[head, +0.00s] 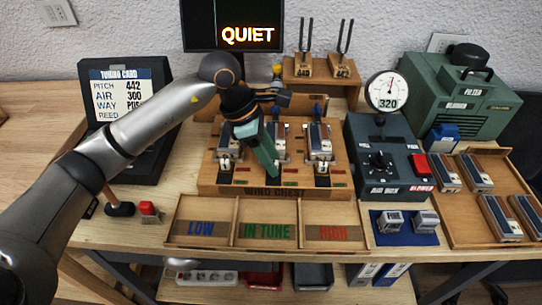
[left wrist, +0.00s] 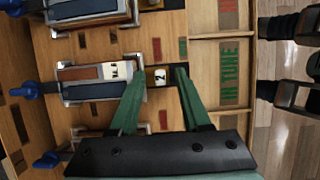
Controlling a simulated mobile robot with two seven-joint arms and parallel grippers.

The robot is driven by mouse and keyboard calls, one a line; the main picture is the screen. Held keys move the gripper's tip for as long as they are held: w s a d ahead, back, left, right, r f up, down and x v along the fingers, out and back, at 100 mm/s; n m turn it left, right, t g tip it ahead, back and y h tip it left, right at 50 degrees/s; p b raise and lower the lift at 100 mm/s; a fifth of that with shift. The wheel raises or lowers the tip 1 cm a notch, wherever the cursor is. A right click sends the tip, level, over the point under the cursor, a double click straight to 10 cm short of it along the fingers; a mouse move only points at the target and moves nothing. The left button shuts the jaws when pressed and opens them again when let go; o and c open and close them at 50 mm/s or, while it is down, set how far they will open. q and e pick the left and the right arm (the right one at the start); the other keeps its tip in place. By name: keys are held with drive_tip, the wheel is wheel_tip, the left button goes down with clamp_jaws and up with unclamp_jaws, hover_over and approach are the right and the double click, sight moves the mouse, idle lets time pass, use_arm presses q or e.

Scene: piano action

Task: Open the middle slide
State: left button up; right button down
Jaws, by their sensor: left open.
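The tuning chest (head: 212,178) is a wooden board bearing three metal-framed reed stations in a row. The middle station (head: 282,142) is partly hidden by my left gripper (head: 272,172) in the head view. In the left wrist view the middle station (left wrist: 85,81) faces a small block marked 2 (left wrist: 157,78), which looks like the middle slide's end. My left gripper (left wrist: 160,74) is open, with its green fingertips on either side of this block. I cannot tell whether they touch it. My right gripper is not in view.
Trays marked LOW (head: 201,229), IN TUNE (head: 266,231) and HIGH (head: 333,233) lie in front of the chest. An air box (head: 385,165) with a gauge (head: 387,91) stands to the right. A wooden tray (head: 468,229) holds several metal blocks.

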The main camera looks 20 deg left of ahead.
use_arm(q)
drive_tip(key=shift+f, duration=0.1)
clamp_jaws()
idle(0.3)
idle(1.1)
